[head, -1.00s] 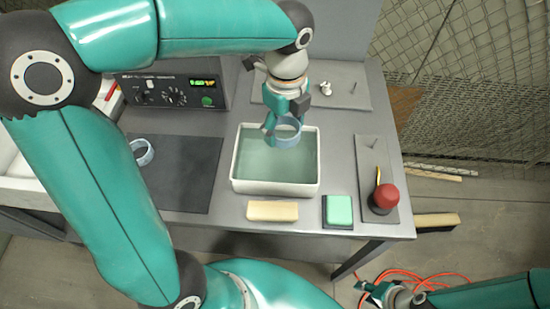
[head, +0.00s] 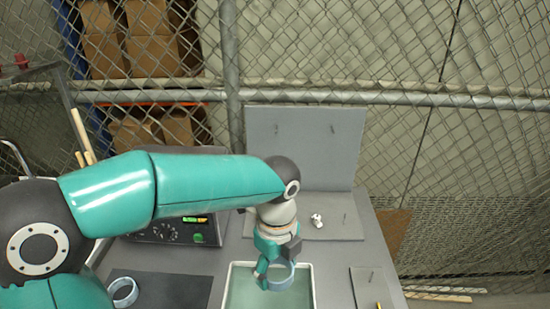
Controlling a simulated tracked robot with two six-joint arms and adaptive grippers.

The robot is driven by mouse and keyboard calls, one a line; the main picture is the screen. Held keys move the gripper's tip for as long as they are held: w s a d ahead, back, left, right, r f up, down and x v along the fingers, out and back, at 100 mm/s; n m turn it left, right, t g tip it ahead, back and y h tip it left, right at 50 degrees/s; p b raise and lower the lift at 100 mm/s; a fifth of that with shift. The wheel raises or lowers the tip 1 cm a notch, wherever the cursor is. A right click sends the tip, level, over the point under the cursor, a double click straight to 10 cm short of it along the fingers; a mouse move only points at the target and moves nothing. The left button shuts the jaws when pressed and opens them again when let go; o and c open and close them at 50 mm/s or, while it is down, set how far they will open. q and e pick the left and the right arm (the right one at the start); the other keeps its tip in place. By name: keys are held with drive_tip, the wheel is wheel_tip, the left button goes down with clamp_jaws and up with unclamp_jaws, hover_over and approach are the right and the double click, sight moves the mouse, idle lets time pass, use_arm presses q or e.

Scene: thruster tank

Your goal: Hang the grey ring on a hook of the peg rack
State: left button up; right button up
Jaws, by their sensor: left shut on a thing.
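My left gripper (head: 265,268) is shut on a grey-blue ring (head: 281,279) and holds it above the water tank (head: 310,285), whose front is cut off by the frame. A second, similar ring (head: 123,293) lies on the dark mat at the lower left. The peg rack (head: 305,165) is an upright grey panel at the back of the bench, with small hooks showing on its upper part. It stands behind and above the gripper, apart from the ring. My right gripper is out of view.
A control box (head: 180,232) with a lit display stands left of the gripper, partly behind my arm. A grey board (head: 335,230) with small white parts and an upright pin lies before the rack. Another pin plate (head: 366,283) is at right. A mesh fence (head: 440,150) closes the back.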

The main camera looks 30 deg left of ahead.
use_arm(q)
drive_tip(key=shift+w, duration=0.1)
drive_tip(key=w+d+r+n+t+h+b, duration=0.15)
drive_tip(key=w+n+h+b, duration=0.55)
drive_tip(key=w+n, duration=0.8)
drive_tip(key=w+a+r+n+t+y+b, duration=0.3)
drive_tip(key=w+a+r+n+t+y, duration=0.1)
drive_tip(key=a+n+t, duration=0.4)
drive_tip(key=w+a+r+n+t+y+b, duration=0.3)
drive_tip(key=w+a+r+n+t+y, duration=0.25)
drive_tip(key=a, duration=0.55)
drive_tip(key=shift+n+t+h, duration=0.3)
drive_tip(key=shift+n+h, duration=0.35)
drive_tip(key=shift+h, duration=0.3)
drive_tip(key=w+a+f+p, duration=0.1)
drive_tip(key=w, duration=0.1)
drive_tip(key=w+a+p, duration=0.1)
drive_tip(key=w+a, duration=0.1)
drive_tip(key=w+a+f+p, duration=0.1)
drive_tip(key=w, duration=0.1)
drive_tip(key=shift+a+f+p, duration=0.15)
drive_tip(key=shift+f+p, duration=0.15)
drive_tip(key=shift+p, duration=0.05)
drive_tip(key=shift+w+f, duration=0.2)
